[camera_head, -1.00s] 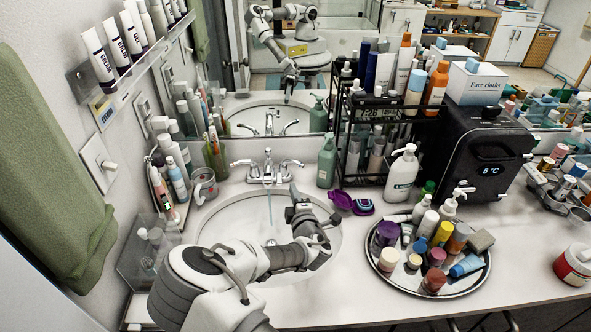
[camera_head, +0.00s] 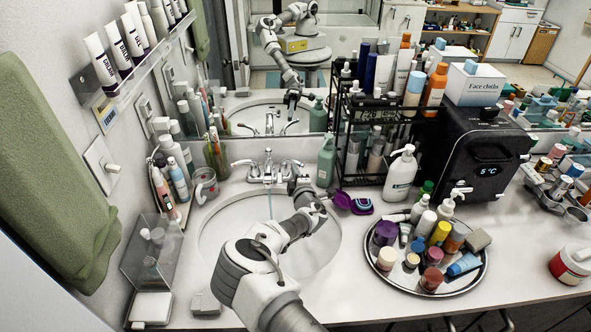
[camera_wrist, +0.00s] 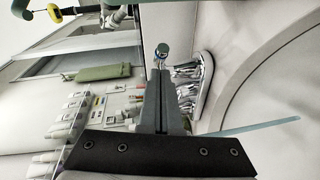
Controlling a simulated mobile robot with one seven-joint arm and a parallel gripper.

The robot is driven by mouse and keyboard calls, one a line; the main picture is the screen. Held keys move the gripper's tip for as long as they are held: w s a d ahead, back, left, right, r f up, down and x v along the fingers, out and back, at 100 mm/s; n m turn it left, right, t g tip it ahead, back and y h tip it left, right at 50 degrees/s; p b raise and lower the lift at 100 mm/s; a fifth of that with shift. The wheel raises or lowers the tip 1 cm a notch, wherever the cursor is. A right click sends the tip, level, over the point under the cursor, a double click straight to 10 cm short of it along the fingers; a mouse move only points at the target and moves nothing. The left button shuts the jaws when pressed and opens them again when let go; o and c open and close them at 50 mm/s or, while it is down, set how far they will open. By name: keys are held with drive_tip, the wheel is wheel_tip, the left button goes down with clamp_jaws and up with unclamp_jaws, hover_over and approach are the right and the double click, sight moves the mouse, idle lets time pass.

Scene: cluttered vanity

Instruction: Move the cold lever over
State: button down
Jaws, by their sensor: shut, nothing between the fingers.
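The chrome faucet (camera_head: 267,176) stands at the back of the white sink, with one lever on each side. Its right lever (camera_head: 292,163) points out to the right. In the wrist view a chrome lever end with a blue mark (camera_wrist: 160,50) shows just past my fingertips; I take it for the cold lever. The other lever (camera_head: 240,163) points left. My gripper (camera_head: 293,182) is shut and empty, just in front of the right lever; its fingers also show in the wrist view (camera_wrist: 158,74). I cannot tell whether they touch the lever. A thin water stream (camera_head: 270,207) runs from the spout.
A green pump bottle (camera_head: 326,160) stands close to the right of the lever. A purple case (camera_head: 343,200) lies right of the sink. A round tray (camera_head: 398,285) of small bottles fills the right counter.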

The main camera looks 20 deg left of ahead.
drive_tip(key=shift+w+f, duration=0.1)
drive_tip(key=shift+w, duration=0.05)
drive_tip(key=b, duration=0.2)
drive_tip(key=w+d+b, duration=0.1)
drive_tip(key=shift+w+f+b, duration=0.1)
drive_tip(key=shift+f+b, duration=0.1)
drive_tip(key=shift+b, duration=0.2)
drive_tip(key=shift+w+d+b, duration=0.1)
drive_tip(key=shift+w+b, duration=0.2)
drive_tip(key=shift+b, duration=0.4)
drive_tip(key=shift+r, duration=0.25)
drive_tip(key=shift+w+d, duration=0.1)
